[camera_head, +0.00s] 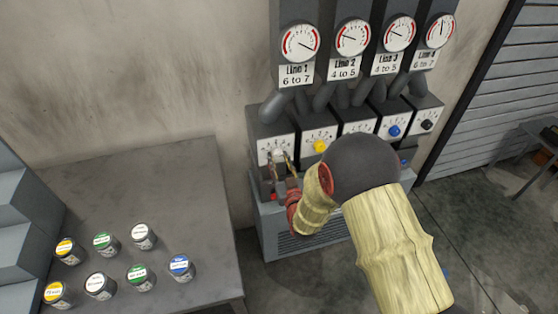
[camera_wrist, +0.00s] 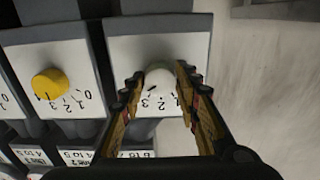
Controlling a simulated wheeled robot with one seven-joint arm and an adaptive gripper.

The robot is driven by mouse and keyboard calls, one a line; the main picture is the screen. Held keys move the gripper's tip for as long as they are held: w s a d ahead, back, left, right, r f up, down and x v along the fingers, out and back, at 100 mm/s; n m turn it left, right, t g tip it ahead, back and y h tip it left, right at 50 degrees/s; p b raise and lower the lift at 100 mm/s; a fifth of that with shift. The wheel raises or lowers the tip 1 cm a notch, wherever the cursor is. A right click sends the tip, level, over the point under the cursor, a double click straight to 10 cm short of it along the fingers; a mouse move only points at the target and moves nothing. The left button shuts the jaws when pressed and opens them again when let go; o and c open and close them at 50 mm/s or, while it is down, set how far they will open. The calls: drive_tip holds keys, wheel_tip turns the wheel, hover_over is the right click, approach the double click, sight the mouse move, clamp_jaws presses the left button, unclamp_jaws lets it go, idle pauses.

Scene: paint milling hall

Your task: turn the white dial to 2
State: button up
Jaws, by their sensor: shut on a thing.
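The white dial (camera_head: 278,153) is on the leftmost panel of the row in the head view. It also shows in the wrist view (camera_wrist: 158,84), at the middle right, with a small dark mark on its face. The numbers 1, 2 and 3 show on the white plate below it; other numbers are hidden by my fingers. I cannot tell exactly which number the mark points to. My gripper (camera_wrist: 160,88) is shut on the white dial, one finger on each side. In the head view my gripper (camera_head: 279,162) reaches the panel from the front.
A yellow dial (camera_head: 320,146) sits beside it, then a blue dial (camera_head: 394,131) and a black dial (camera_head: 428,124). Round gauges (camera_head: 300,43) with line labels hang above. A grey table (camera_head: 120,190) with several small paint cans stands at left.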

drive_tip(key=shift+c, duration=1.4)
drive_tip(key=n+b, duration=0.3)
drive_tip(key=n, duration=0.2)
drive_tip(key=shift+n+b, duration=0.4)
drive_tip(key=n+b, duration=0.3)
drive_tip(key=n, duration=0.3)
drive_tip(key=shift+d+r, duration=0.1)
drive_tip(key=o, duration=1.2)
drive_tip(key=shift+c, duration=0.2)
drive_tip(key=v, duration=1.2)
